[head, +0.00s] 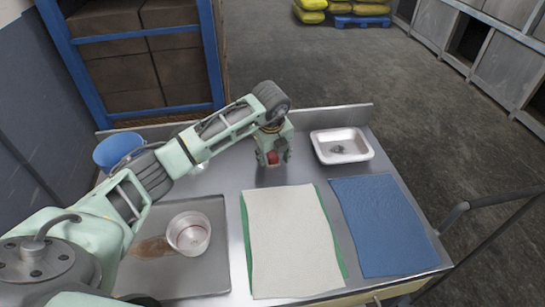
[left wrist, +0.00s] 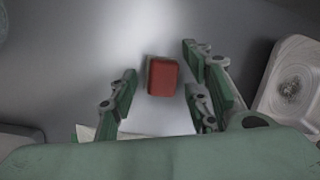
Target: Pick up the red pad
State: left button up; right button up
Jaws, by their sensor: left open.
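The red pad (left wrist: 163,77) is a small red block lying on the metal table. In the head view the red pad (head: 272,157) shows between the fingers of my left gripper (head: 273,155), partly covered by them. In the left wrist view my left gripper (left wrist: 164,98) is open. Its green fingers stand on both sides of the pad, with gaps between the fingers and the pad. How far the fingertips are above the table is hard to tell. My right gripper is not in view.
A white tray (head: 341,146) with a grey spot stands right of the gripper. Nearer lie a white cloth (head: 290,240) over a green one and a blue cloth (head: 381,225). At left are a pan (head: 213,268) with a clear cup (head: 188,233) and a blue container (head: 117,150).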

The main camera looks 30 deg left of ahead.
aim_at(274, 152)
pick_arm(q)
grip_shut()
dwell(0.3)
jog(key=shift+r, duration=0.15)
jog(key=shift+r, duration=0.25)
jog(key=r+b, duration=0.2)
jog(key=r, duration=0.1)
jog(key=shift+d+r, duration=0.3)
jog(key=shift+d, duration=0.1)
jog(key=s+d+r+b, duration=0.2)
jog(key=d+r, duration=0.4)
jog(key=d, duration=0.4)
jog(key=shift+d+r+b, duration=0.35)
jog(key=shift+d+b, duration=0.05)
jog(key=shift+b, duration=0.15)
